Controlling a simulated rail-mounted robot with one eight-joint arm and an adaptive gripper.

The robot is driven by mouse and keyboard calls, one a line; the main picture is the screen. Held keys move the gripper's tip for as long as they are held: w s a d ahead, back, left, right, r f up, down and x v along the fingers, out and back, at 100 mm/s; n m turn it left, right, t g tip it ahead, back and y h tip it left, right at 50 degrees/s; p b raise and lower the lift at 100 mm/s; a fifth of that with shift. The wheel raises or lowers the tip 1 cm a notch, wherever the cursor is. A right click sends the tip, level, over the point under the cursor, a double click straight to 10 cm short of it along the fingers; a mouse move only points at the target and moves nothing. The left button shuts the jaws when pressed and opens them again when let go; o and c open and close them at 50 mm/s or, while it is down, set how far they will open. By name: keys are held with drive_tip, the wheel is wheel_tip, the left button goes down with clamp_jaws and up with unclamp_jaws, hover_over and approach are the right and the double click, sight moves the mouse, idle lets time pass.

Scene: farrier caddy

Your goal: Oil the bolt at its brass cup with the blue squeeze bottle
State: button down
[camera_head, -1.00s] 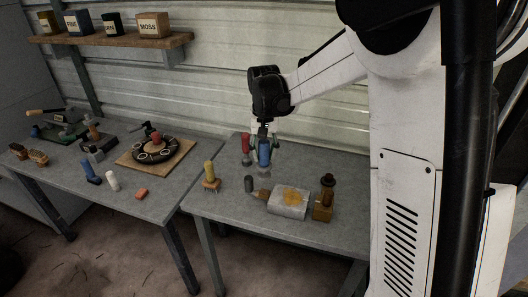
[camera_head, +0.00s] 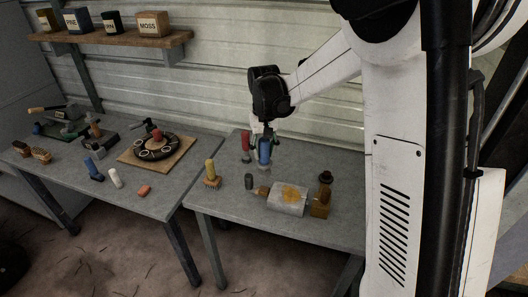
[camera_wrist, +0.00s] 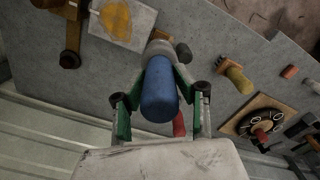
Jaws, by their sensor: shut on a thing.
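The blue squeeze bottle (camera_head: 265,151) is upright in my gripper (camera_head: 265,138), above the right bench. In the wrist view the bottle (camera_wrist: 160,92) sits between the green-padded fingers (camera_wrist: 160,85), which are shut on it from both sides. A pale part shows at its far end; its tip is hidden. I cannot make out the bolt or its brass cup for certain. A dark metal fixture (camera_head: 95,146) stands on the left bench, too small to identify. The bottle is far from it.
On the right bench (camera_head: 345,225) stand a red bottle (camera_head: 246,146), a dark cylinder (camera_head: 249,181), a stained pale block (camera_head: 288,198), an amber bottle (camera_head: 321,199) and a yellow-handled brush (camera_head: 210,174). A round black fixture (camera_head: 157,146) lies on the left bench. A gap separates the benches.

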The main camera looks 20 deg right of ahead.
sight(264, 168)
drive_tip(key=shift+f+b, duration=2.75)
drive_tip(key=shift+f, duration=0.75)
drive_tip(key=shift+f+b, duration=0.3)
drive_tip(key=shift+b, duration=0.1)
drive_tip(key=shift+r, duration=0.15)
drive_tip(key=shift+r+p, duration=1.75)
drive_tip(key=shift+r, duration=1.7)
